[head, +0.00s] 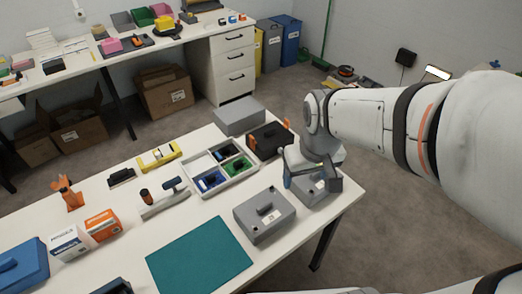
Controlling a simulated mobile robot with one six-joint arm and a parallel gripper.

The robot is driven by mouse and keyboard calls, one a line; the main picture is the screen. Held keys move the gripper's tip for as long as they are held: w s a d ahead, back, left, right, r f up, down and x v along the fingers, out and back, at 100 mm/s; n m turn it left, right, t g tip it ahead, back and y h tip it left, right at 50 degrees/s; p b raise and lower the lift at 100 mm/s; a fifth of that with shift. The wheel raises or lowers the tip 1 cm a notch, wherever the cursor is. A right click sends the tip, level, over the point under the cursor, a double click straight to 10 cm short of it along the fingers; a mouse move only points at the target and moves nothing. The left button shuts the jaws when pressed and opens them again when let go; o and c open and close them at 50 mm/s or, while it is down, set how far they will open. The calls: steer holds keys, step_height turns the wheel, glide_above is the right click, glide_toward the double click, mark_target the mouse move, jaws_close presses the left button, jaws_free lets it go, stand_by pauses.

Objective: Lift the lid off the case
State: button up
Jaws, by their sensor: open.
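A grey case (264,216) with a pale label and a dark fitting on top stands near the table's right front edge, right of the teal mat. A second grey boxy thing (312,199) with a pale label sits just behind and right of it, partly hidden by my gripper. I cannot tell which of the two the task means. My gripper (311,182) is open above the second grey thing, its fingers to either side of that thing's top. Whether the fingers touch it is hidden from this angle. Nothing shows held between them.
A black case with orange latches (266,141) and a plain grey box (240,117) stand behind. A white divided tray (195,170) with blue and green items lies left. The teal mat (199,255) is bare. Tools and small boxes crowd the table's left.

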mark_target(265, 205)
steer(key=shift+o, duration=0.3)
steer(key=w+a+f+n+g, duration=0.1)
steer(key=w+a+f+n, duration=0.1)
steer(key=f, duration=0.4)
steer(key=w+a+f+n+g+b, duration=0.1)
steer(key=w+a+f+n, duration=0.1)
steer(key=w+a+f, duration=0.2)
step_height(265, 205, down, 3)
steer(key=shift+a+f, duration=0.15)
steer(key=shift+a, duration=1)
steer(key=shift+w+a+f+p, duration=0.15)
steer(key=shift+w+f, duration=0.1)
steer(key=shift+f, duration=1.85)
steer(key=shift+w+f+p, duration=0.15)
steer(key=shift+w+f, duration=0.05)
steer(key=shift+f, duration=1.85)
steer(key=shift+c, duration=0.6)
steer(key=c, duration=1)
steer(key=shift+r, duration=0.15)
step_height(265, 205, up, 10)
steer(key=shift+b, duration=0.35)
